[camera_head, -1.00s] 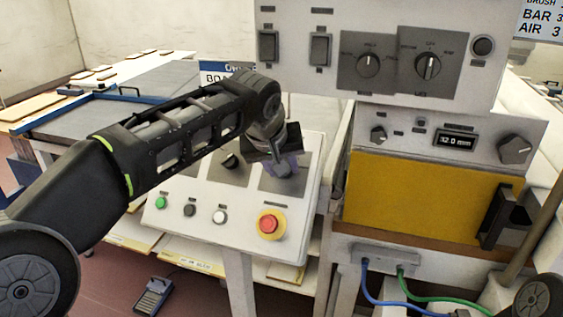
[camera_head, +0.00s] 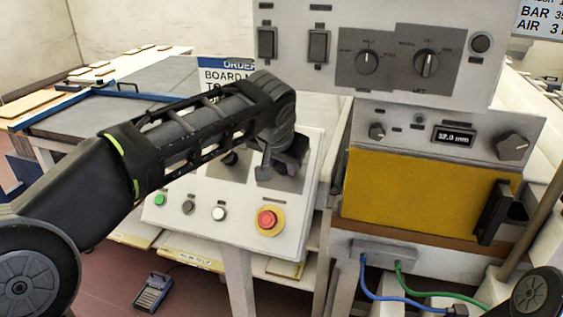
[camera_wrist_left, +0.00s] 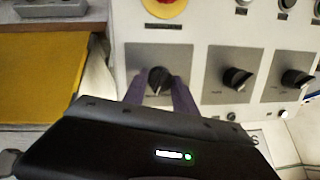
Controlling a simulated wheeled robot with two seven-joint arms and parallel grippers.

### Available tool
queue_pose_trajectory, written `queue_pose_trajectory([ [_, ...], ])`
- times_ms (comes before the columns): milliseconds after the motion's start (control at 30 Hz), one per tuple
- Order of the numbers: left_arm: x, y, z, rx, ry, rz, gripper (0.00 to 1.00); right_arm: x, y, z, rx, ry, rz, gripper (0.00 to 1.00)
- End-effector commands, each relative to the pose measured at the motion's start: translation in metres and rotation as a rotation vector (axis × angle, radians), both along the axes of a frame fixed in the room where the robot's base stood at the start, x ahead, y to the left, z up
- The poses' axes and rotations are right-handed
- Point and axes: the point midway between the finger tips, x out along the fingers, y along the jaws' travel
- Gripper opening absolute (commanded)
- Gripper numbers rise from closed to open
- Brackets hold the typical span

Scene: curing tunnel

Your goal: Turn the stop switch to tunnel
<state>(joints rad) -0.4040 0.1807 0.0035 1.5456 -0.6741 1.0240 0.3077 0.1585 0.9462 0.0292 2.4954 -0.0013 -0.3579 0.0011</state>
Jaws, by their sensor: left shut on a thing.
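The sloped white control panel (camera_head: 245,230) stands in front of me, with black rotary switches on grey plates. My left gripper (camera_head: 276,168) is at its right-hand plate (camera_head: 290,183) and hides most of the switch there. In the left wrist view, the purple fingers of the left gripper (camera_wrist_left: 159,86) are on both sides of that black knob (camera_wrist_left: 158,77), shut on it. The print on its plate is too blurred to read. Two more black switches (camera_wrist_left: 236,78) (camera_wrist_left: 295,78) sit beside it, free of the fingers. My right gripper is out of view.
A red emergency button on a yellow base (camera_head: 268,220) sits close below the gripper, with green, black and white buttons to its left. An upper panel (camera_head: 398,58) with more knobs and a yellow-fronted unit (camera_head: 425,200) stand at the right.

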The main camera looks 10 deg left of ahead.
Motion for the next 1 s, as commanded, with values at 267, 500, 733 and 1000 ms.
queue_pose_trajectory([
  [267, 0.000, 0.000, 0.000, 0.000, 0.001, 0.001, 0.34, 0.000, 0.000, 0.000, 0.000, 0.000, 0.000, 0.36],
  [500, 0.000, 0.000, 0.000, -0.001, 0.000, 0.002, 0.54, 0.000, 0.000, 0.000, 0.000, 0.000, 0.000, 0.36],
  [733, 0.000, 0.000, 0.000, -0.001, 0.000, 0.002, 0.55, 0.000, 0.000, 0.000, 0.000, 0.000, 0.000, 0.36],
  [1000, -0.011, -0.002, 0.015, -0.002, -0.003, 0.000, 0.55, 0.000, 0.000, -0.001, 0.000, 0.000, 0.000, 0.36],
])
